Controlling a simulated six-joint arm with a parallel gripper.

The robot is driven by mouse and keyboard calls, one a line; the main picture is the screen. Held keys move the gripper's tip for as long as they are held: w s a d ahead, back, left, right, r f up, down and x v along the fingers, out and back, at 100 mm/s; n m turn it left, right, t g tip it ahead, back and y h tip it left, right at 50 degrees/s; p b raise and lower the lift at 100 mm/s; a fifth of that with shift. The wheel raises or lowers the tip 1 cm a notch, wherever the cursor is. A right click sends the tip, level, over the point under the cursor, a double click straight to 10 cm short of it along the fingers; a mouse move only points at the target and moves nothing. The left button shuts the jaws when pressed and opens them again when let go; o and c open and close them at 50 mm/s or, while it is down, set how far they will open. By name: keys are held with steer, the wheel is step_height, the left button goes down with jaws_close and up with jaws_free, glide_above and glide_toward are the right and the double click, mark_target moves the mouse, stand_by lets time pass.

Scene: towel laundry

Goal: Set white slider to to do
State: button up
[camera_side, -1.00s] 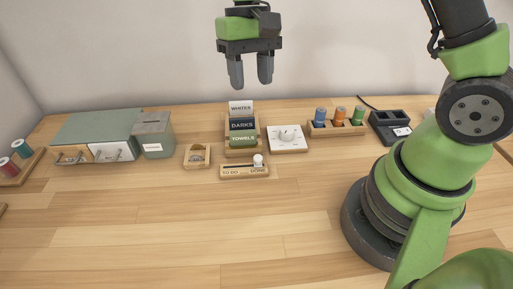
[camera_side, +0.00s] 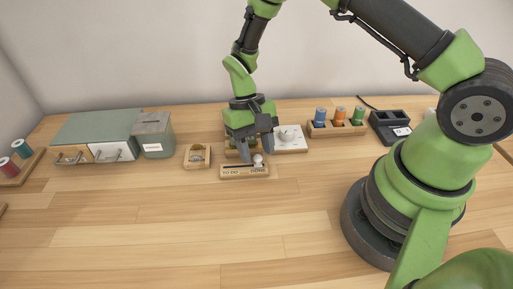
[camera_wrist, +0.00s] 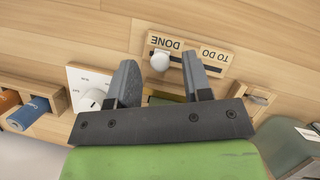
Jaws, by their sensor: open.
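The slider board (camera_side: 232,173) is a small wooden block with a dark slot, lettered TO DO on the left and DONE on the right in the side view. Its white slider knob (camera_side: 258,160) stands at the DONE end. In the wrist view the board (camera_wrist: 222,58) appears upside down, with the knob (camera_wrist: 160,62) under DONE. My gripper (camera_side: 257,158) is open and points down, just above and behind the board. In the wrist view the knob appears between the open fingertips (camera_wrist: 160,66); I cannot tell whether either finger touches it.
The card holder behind is mostly hidden by my gripper. A white dial panel (camera_side: 291,146) is close on the right, with a spool rack (camera_side: 338,131) beyond. A small wooden tray (camera_side: 196,163) is on the left. The table front (camera_side: 180,225) is clear.

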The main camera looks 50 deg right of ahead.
mark_target(230, 170)
steer(key=shift+s+f, duration=0.1)
steer(key=shift+f, duration=0.15)
steer(key=shift+c, duration=0.2)
jaws_close()
steer(key=shift+w+a, duration=2.35)
steer(key=shift+o, duration=0.2)
jaws_free()
